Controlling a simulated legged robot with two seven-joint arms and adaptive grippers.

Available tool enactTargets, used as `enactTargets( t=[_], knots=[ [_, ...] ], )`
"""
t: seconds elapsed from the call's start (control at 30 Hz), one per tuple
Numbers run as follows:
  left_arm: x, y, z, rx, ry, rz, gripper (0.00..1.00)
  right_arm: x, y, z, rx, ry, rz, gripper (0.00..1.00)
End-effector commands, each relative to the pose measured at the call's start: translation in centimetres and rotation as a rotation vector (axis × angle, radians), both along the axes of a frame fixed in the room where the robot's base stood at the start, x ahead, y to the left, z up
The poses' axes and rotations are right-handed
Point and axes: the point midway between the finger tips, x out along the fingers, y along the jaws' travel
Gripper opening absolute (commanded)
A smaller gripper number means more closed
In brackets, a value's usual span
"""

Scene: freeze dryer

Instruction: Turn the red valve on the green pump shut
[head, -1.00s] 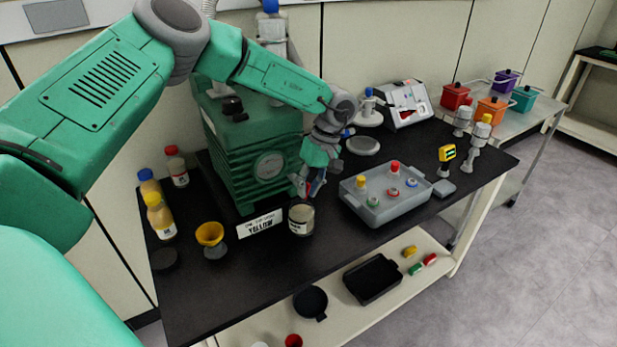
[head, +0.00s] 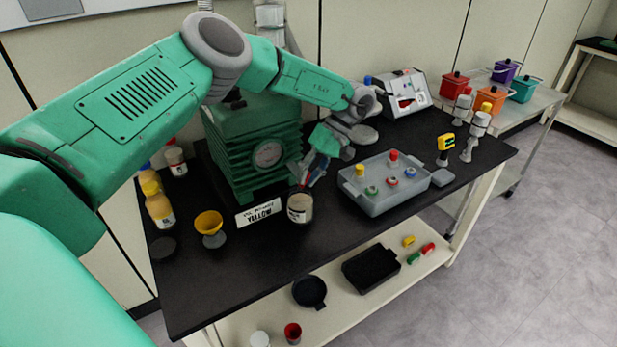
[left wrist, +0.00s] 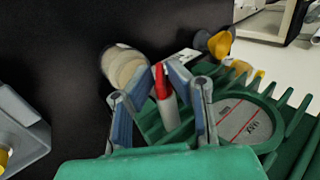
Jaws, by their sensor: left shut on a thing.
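The green pump (head: 250,135) with its ribbed body and round gauge stands on the black bench; its ribs and round plate also show in the left wrist view (left wrist: 240,120). The red valve (left wrist: 160,82) is a red lever on a pale stem at the pump's side. My left gripper (head: 307,180) reaches down beside the pump's front right corner. In the left wrist view its fingers (left wrist: 160,72) are shut on the red valve, one on each side. In the head view the fingers mostly hide the valve. My right gripper is not in view.
A cream-filled jar (head: 300,209) stands close to the fingertips, beside a white label sign (head: 258,214). A grey tray (head: 385,202) with small capped vials is to the right. The front of the bench is clear.

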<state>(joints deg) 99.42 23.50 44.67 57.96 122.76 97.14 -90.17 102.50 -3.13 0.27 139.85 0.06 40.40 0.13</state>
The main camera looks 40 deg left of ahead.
Motion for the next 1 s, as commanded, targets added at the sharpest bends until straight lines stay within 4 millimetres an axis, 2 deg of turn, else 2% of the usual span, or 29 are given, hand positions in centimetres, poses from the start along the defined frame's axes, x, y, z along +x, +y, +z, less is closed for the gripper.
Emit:
enactTargets(
  t=[0.03,0.07,0.1,0.47,0.8,1.0],
  knots=[
    [0.5,0.3,0.4,0.006,-0.019,0.002,0.00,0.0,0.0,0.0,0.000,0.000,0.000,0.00],
    [0.5,0.3,0.5,0.006,-0.019,0.003,0.21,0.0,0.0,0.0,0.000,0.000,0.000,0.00],
    [0.5,0.3,0.4,0.005,-0.017,0.003,0.28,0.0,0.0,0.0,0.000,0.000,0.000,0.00],
    [0.4,0.0,0.6,0.003,-0.011,0.001,0.28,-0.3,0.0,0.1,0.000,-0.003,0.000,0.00],
    [3.6,-1.1,4.6,0.005,-0.012,0.002,0.28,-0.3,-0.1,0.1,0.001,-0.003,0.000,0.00],
    [4.5,-1.3,5.9,0.003,-0.010,0.002,0.28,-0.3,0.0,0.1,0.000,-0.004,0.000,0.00]
  ],
)
